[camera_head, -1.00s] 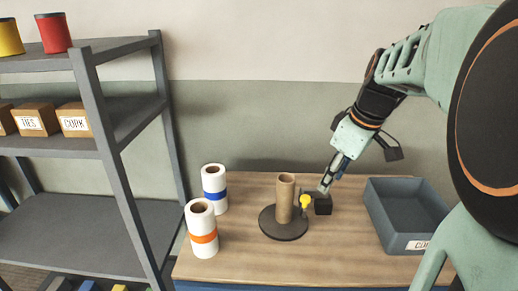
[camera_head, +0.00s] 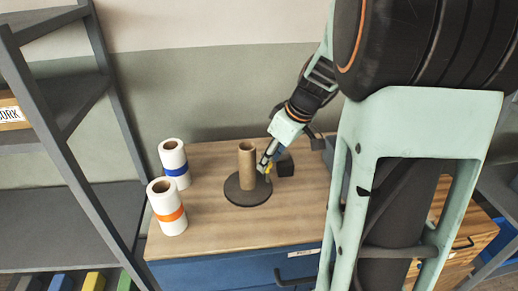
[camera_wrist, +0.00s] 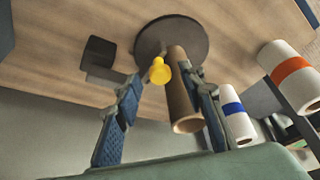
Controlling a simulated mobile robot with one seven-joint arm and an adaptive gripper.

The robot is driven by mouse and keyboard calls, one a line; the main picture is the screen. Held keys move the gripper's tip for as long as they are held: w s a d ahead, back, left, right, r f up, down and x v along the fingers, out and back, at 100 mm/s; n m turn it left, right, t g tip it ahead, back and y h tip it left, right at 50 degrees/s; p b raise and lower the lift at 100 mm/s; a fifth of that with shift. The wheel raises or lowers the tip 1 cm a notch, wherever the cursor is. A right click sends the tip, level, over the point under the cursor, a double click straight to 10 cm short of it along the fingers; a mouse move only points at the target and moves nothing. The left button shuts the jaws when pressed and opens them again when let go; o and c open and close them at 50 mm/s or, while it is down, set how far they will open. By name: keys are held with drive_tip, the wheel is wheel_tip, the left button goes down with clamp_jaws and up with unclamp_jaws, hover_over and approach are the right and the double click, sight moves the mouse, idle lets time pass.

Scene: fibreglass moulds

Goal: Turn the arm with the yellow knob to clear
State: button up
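The yellow knob (camera_wrist: 160,71) shows between my fingers in the wrist view, just in front of a brown cardboard tube. In the head view only a bit of the knob (camera_head: 267,171) shows past my fingers. The tube (camera_head: 246,167) stands upright on a round dark base (camera_head: 246,194). A small dark block (camera_head: 285,168) stands right of the base. The arm bearing the knob is mostly hidden. My gripper (camera_head: 265,166) is beside the tube on its right. In the wrist view my gripper (camera_wrist: 165,88) is open, its fingers apart on either side of the knob; I cannot tell whether either touches.
A blue-banded roll (camera_head: 174,163) and an orange-banded roll (camera_head: 167,206) stand left of the base on the wooden worktop (camera_head: 215,235). A grey shelf rack (camera_head: 75,150) is at the left. My arm hides much of the right side. The worktop's front is clear.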

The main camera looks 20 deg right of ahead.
drive_tip(key=shift+w+a+f, duration=0.1)
drive_tip(key=shift+w+f, duration=0.05)
drive_tip(key=shift+f, duration=0.2)
drive_tip(key=shift+c, duration=0.7)
clamp_jaws()
